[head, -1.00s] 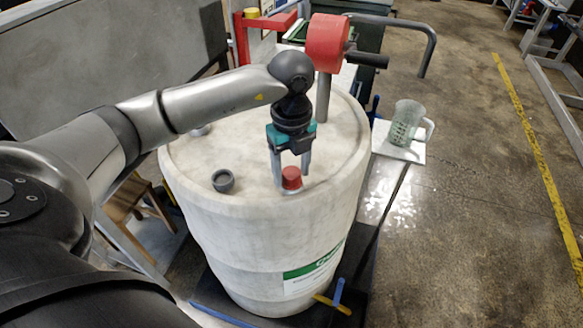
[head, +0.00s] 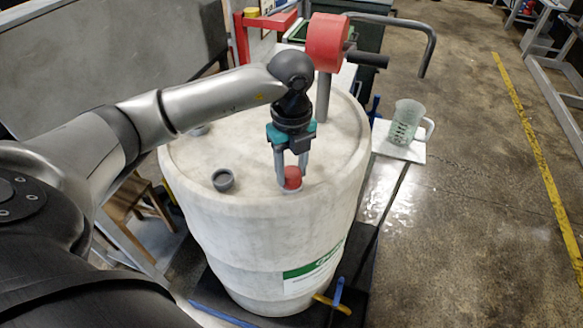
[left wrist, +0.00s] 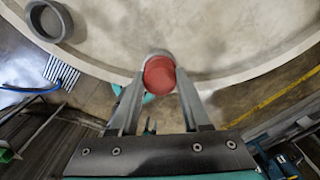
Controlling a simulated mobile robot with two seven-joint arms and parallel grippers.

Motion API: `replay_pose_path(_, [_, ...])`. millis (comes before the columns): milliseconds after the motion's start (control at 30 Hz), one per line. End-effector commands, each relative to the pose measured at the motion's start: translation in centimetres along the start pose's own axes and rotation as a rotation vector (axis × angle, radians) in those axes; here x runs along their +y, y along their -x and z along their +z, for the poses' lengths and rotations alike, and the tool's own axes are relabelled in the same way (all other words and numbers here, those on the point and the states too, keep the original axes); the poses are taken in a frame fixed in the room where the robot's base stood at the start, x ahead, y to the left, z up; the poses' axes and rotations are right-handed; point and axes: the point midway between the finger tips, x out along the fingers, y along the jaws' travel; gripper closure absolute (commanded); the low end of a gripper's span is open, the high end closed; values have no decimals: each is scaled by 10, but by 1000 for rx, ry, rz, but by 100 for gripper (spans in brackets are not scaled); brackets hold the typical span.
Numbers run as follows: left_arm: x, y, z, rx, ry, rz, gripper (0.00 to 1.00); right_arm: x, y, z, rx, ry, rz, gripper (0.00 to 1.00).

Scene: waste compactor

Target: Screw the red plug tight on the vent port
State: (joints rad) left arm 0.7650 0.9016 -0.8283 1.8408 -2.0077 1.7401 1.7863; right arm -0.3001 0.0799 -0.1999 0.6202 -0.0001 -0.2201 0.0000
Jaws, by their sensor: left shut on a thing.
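The red plug (head: 292,176) sits upright on the vent port (head: 290,188) near the front edge of the white drum's top. My left gripper (head: 291,178) comes down from above with its fingers on either side of the plug, shut on it. In the left wrist view the red plug (left wrist: 159,75) shows between the two fingertips (left wrist: 159,82), with a pale ring of the port just behind it. The threads are hidden. My right gripper is not in view.
The white drum (head: 270,240) fills the middle. A grey open ring-shaped port (head: 222,180) is left of the plug. A red round-headed device (head: 327,42) on a post stands behind. A green measuring jug (head: 405,122) stands on a small shelf at right.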

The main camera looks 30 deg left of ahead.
Motion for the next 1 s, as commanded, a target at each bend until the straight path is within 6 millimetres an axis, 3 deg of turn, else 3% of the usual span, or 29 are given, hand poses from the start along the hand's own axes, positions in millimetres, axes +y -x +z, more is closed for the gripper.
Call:
replay_pose_path(267, [0,0,0,-1,-15,0,100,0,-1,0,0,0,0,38])
replay_pose_path(700, [0,-1,0,-1,-433,0,100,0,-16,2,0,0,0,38])
replay_pose_path(1000, [0,0,0,0,-452,1,100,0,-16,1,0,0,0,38])
